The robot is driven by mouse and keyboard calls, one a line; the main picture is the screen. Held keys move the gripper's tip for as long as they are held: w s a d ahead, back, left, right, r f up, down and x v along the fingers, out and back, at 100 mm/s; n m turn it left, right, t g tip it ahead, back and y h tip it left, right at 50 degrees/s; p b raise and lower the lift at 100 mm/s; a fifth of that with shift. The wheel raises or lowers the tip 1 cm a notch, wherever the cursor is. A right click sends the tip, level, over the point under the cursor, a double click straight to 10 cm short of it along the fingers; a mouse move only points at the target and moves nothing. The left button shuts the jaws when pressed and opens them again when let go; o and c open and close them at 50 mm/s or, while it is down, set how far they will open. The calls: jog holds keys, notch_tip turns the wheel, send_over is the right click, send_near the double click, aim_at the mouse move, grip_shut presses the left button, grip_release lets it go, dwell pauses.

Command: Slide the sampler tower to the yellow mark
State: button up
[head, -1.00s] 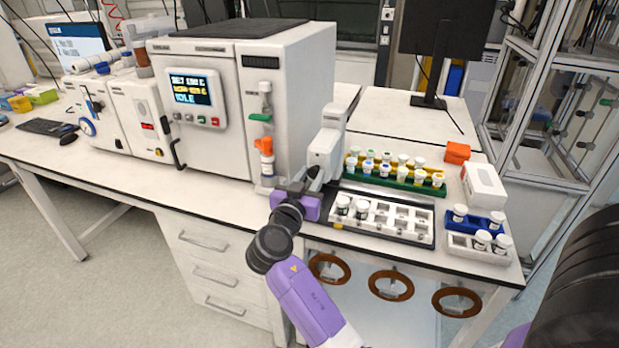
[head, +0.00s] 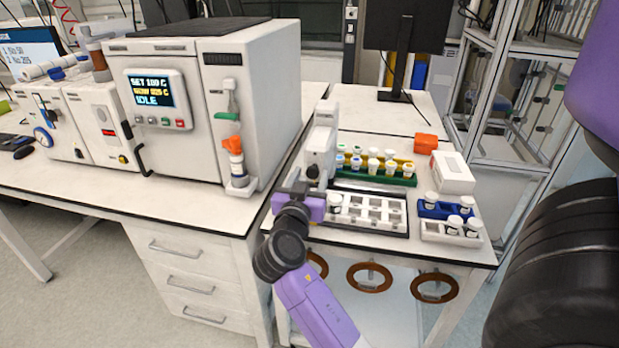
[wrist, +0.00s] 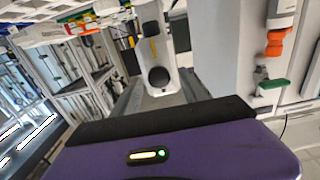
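The sampler tower (head: 321,140) is a white upright block with a rounded dark knob low on its front. It stands at the left end of the sampler deck. The tower also shows in the wrist view (wrist: 153,45), just beyond my gripper, with a yellow stripe on its face. My gripper (head: 298,188) is low at the tower's front left in the head view. Contact with the tower cannot be told. I cannot make out a yellow mark on the deck.
A white vial tray (head: 376,210) and a green-and-yellow vial rack (head: 382,177) lie right of the tower. A blue rack (head: 443,211), a white box (head: 453,173) and an orange block (head: 426,143) are farther right. The large reactor cabinet (head: 240,110) stands left.

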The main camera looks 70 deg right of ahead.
jog(key=shift+a, duration=0.1)
jog(key=a+b, duration=0.2)
jog(key=a, duration=0.5)
jog(key=shift+s+a, duration=0.3)
dwell(0.3)
